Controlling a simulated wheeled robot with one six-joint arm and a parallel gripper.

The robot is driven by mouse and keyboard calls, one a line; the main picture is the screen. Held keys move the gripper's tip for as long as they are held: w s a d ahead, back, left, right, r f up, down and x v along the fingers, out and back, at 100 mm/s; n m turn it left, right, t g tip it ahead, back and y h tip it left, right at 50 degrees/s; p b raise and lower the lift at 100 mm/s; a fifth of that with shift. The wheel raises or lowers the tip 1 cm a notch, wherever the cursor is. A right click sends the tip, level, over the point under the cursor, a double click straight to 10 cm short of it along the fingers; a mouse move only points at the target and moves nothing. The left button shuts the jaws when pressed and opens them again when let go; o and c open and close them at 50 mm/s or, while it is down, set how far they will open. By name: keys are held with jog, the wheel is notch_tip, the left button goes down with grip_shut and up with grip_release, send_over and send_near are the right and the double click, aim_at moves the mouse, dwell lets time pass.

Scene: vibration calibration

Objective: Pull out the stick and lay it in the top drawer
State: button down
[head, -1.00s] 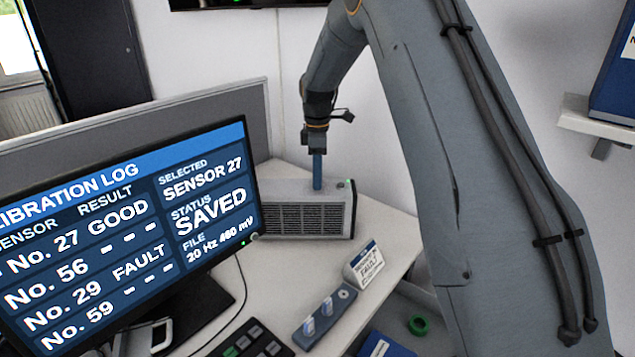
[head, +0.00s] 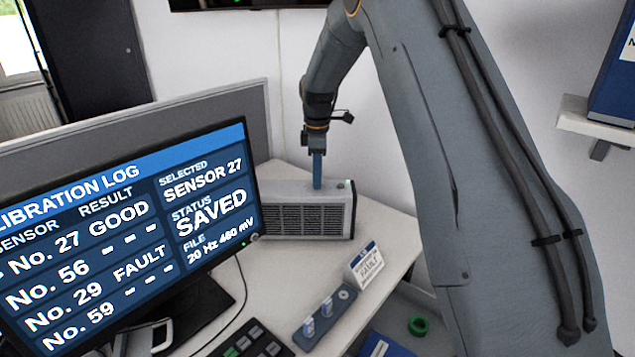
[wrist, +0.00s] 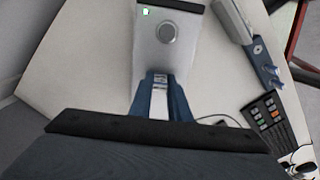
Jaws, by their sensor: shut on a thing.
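My gripper (head: 317,184) points straight down at the top of a grey box with a grille (head: 305,216) on the desk. In the wrist view its blue fingers (wrist: 160,88) are shut on a small silver-white stick (wrist: 159,100), over the edge of the box's top (wrist: 178,18). The fingers hide most of the stick, and I cannot tell whether it is still seated in the box. A white-edged space like an open drawer (head: 412,292) shows partly below the desk at right, largely hidden by my arm.
The monitor (head: 130,230) stands at left. A fault card (head: 366,264), a blue holder with small sticks (head: 325,316) and a keypad (head: 250,343) lie on the desk's front part. A green ring (head: 418,325) and blue booklet (head: 385,346) are at lower right. A wall shelf (head: 590,115) is at right.

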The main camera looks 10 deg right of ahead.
jog(key=shift+r+p, duration=0.75)
jog(key=shift+r, duration=0.05)
dwell(1.0)
jog(key=shift+r+p, duration=0.9)
jog(key=shift+r, duration=0.8)
jog(key=shift+r, duration=0.1)
